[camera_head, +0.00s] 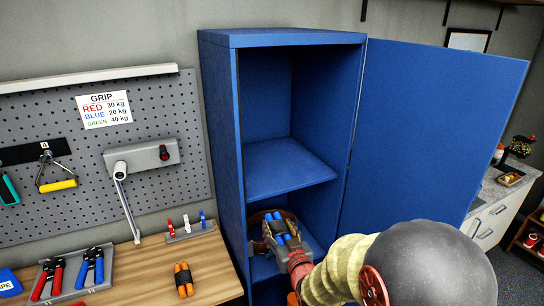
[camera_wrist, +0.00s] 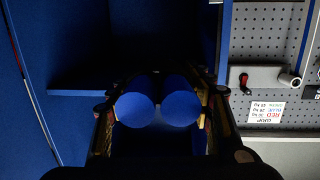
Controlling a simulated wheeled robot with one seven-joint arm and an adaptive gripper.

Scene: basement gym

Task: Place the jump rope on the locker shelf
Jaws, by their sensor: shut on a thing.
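The blue locker (camera_head: 222,130) stands open, its door swung to the right. Its upper shelf (camera_head: 285,168) is bare; a lower surface (camera_head: 262,265) shows partly behind my arm. My gripper (camera_head: 278,228) is at the lower compartment, below the upper shelf's level. It is shut on a bundle with blue handles, the jump rope (camera_head: 281,240). In the wrist view, two round blue handle ends (camera_wrist: 135,108) sit side by side between the fingers of my gripper (camera_wrist: 158,112). A shelf edge (camera_wrist: 75,90) shows beyond them. I cannot tell whether the rope touches the lower surface.
A wooden bench (camera_head: 213,262) at left bears an orange-handled bundle (camera_head: 184,280) and red and blue hand grips (camera_head: 90,268). A pegboard (camera_head: 150,110) hangs above it. The open door (camera_head: 430,120) bounds the right side. The upper compartment is free.

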